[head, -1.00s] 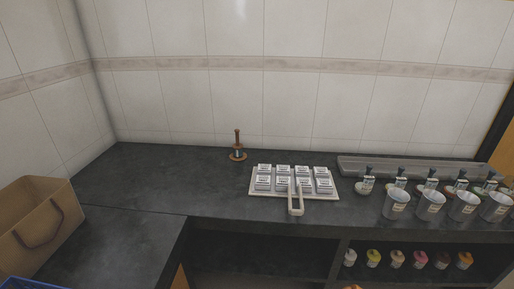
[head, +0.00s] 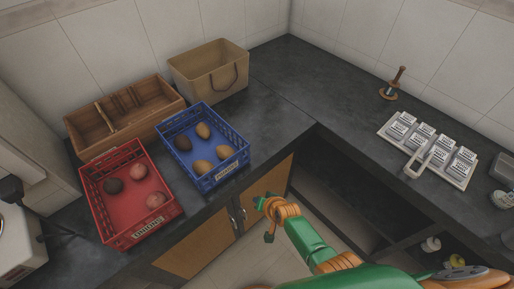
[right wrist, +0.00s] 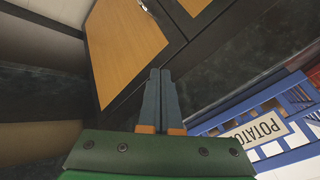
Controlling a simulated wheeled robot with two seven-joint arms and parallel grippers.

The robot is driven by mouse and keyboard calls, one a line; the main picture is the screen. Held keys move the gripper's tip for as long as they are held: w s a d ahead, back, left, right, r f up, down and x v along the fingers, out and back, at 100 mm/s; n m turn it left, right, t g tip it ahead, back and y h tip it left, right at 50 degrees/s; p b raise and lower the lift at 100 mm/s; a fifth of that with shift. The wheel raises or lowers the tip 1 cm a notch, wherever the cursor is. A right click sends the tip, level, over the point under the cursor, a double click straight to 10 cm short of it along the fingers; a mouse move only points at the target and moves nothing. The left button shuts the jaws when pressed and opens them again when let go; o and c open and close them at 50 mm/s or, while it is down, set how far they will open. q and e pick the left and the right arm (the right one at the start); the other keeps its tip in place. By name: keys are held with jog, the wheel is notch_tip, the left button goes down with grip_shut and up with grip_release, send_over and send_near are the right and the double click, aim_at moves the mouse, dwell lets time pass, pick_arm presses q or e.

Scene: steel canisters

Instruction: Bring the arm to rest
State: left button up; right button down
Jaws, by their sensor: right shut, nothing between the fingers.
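My right arm, green and orange, reaches in from the bottom right in the head view. Its gripper (head: 266,218) hangs in front of the counter's wooden cabinet doors, below the counter top. In the right wrist view its two dark fingers (right wrist: 161,100) lie together, with nothing between them. They point toward a wooden door panel (right wrist: 127,45). My left gripper is not in either view.
A blue crate (head: 236,143) of potatoes stands near the counter edge, with a red crate (head: 100,205) left of it. Behind are a wooden box (head: 85,135) and a brown bag (head: 195,88). A white tray (head: 392,134) of labelled packets lies at right.

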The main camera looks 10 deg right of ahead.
pick_arm(q)
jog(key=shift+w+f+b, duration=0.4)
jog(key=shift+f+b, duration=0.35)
jog(key=shift+b, duration=0.1)
pick_arm(e)
jog(key=s+d+f+n+g+h, duration=0.1)
jog(key=s+d+f, duration=0.3)
jog(key=s, duration=0.6)
jog(key=s+d+f+n+g+h, duration=0.1)
jog(key=s+d+f+n+g, duration=0.2)
jog(key=s+f, duration=0.3)
jog(key=s+d+f+n+g, duration=0.1)
jog(key=s+d+f, duration=0.4)
jog(key=s, duration=1)
jog(key=shift+s+d+n+g+h, duration=0.15)
jog(key=shift+s+n+g+h, duration=0.25)
jog(key=shift+n, duration=0.5)
